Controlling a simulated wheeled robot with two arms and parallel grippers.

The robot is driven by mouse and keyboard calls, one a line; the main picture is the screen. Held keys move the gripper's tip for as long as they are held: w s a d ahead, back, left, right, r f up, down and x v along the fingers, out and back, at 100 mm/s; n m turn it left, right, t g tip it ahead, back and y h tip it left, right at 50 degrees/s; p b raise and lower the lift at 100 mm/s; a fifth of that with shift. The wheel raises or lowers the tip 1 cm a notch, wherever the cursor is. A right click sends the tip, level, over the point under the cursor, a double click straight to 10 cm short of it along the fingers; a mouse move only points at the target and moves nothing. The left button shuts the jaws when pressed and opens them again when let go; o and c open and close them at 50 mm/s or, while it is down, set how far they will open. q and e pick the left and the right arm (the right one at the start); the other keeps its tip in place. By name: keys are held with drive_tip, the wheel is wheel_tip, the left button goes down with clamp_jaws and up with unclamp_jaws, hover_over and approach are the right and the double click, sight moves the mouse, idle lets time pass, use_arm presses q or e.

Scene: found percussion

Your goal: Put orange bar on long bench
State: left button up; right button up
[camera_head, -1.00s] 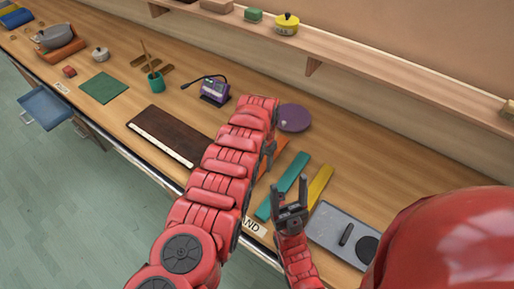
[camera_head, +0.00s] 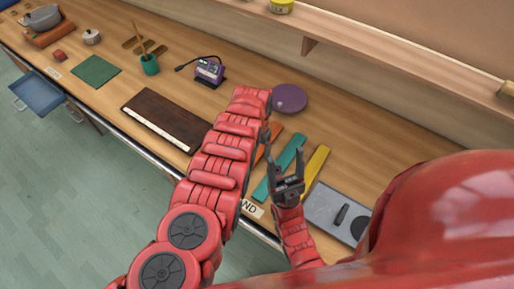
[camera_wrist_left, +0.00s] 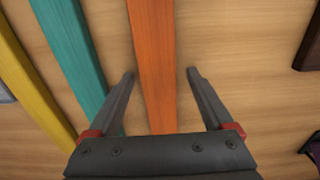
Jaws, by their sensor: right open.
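The orange bar (camera_head: 275,135) lies on the wooden bench (camera_head: 370,140), partly hidden behind my left arm in the head view. In the left wrist view the orange bar (camera_wrist_left: 152,60) runs between the two fingers of my left gripper (camera_wrist_left: 160,73). Those fingers are open, one on each side of the bar, with gaps. In the head view my left gripper is mostly hidden by its own arm. My right gripper (camera_head: 287,165) is open and empty, in front of the teal and yellow bars. I cannot tell which surface is the long bench.
A teal bar (camera_head: 281,166) and a yellow bar (camera_head: 315,170) lie right of the orange bar. A grey plate (camera_head: 330,207) is further right, a purple disc (camera_head: 289,97) behind. A dark board (camera_head: 165,118) lies left. A shelf (camera_head: 400,62) runs above.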

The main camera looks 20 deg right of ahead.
sight(257, 151)
use_arm(q)
drive_tip(key=shift+s+r, duration=0.1)
drive_tip(key=shift+r, duration=0.05)
wheel_tip(257, 151, up, 12)
drive_tip(key=p, duration=0.9)
